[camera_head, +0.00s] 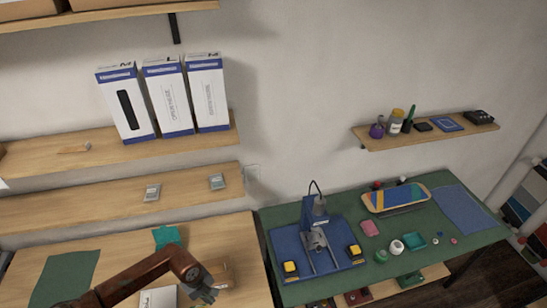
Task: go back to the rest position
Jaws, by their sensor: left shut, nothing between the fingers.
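My left gripper (208,294) is at the bottom of the head view, at the end of my rust-brown arm that comes in from the lower left. It is over the right part of the wooden table (225,240). Its fingers are small and partly hidden, and they look closed with nothing held. My right gripper is out of view.
Wall shelves (70,155) hold three white boxes (167,98). A small shelf (376,143) holds bottles. Green cloths lie on the wooden table.

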